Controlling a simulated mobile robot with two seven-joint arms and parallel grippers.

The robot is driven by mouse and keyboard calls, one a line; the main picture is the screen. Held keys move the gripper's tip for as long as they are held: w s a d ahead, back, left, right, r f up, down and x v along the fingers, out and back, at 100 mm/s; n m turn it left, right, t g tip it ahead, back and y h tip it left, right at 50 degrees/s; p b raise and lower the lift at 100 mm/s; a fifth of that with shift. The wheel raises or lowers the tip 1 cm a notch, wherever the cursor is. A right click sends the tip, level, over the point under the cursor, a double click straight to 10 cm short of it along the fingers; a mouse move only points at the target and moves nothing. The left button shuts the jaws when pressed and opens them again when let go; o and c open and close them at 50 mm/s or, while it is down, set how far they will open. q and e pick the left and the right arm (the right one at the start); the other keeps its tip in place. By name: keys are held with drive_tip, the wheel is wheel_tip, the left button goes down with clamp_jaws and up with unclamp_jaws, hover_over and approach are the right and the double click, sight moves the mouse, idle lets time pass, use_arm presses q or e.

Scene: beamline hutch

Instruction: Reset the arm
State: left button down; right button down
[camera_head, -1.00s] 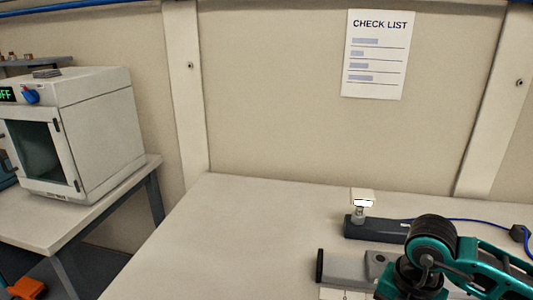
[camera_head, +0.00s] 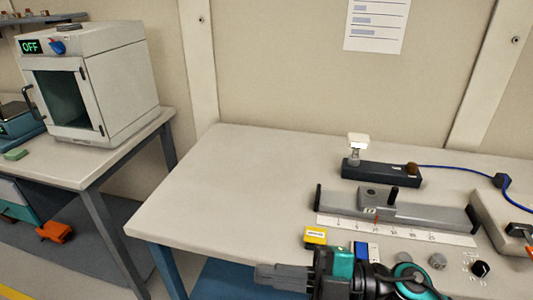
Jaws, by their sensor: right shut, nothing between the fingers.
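My right arm, teal and black, comes in at the bottom of the head view, right of centre. Its gripper (camera_head: 268,277) points left, with the grey fingers together and nothing held. It shows in front of the near edge of the pale workbench (camera_head: 230,180), low in the picture. The lower arm links are cut off by the bottom edge. My left gripper is not in view.
On the bench, near the right arm, are a yellow block (camera_head: 316,235), a blue-and-white piece (camera_head: 366,251), a grey rail (camera_head: 430,214) with a scale, and a dark stand (camera_head: 382,173). A white oven (camera_head: 115,85) stands left. The bench's left part is clear.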

drive_tip(key=w+d+f+m+t+h, duration=0.5)
drive_tip(key=w+d+m+t+h, duration=0.25)
drive_tip(key=m+t, duration=0.75)
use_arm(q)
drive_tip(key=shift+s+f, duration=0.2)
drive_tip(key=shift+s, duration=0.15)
use_arm(e)
drive_tip(key=s+d+f+m+g+h, duration=0.3)
drive_tip(key=s+d+f+m+h, duration=0.1)
drive_tip(key=f, duration=0.5)
drive_tip(key=s+d+f+m+g+h, duration=0.3)
drive_tip(key=s+d+f+m+h, duration=0.1)
drive_tip(key=f, duration=0.6)
drive_tip(key=shift+s+d+m+h, duration=0.3)
drive_tip(key=shift+s+d+h, duration=0.25)
drive_tip(key=shift+s, duration=0.55)
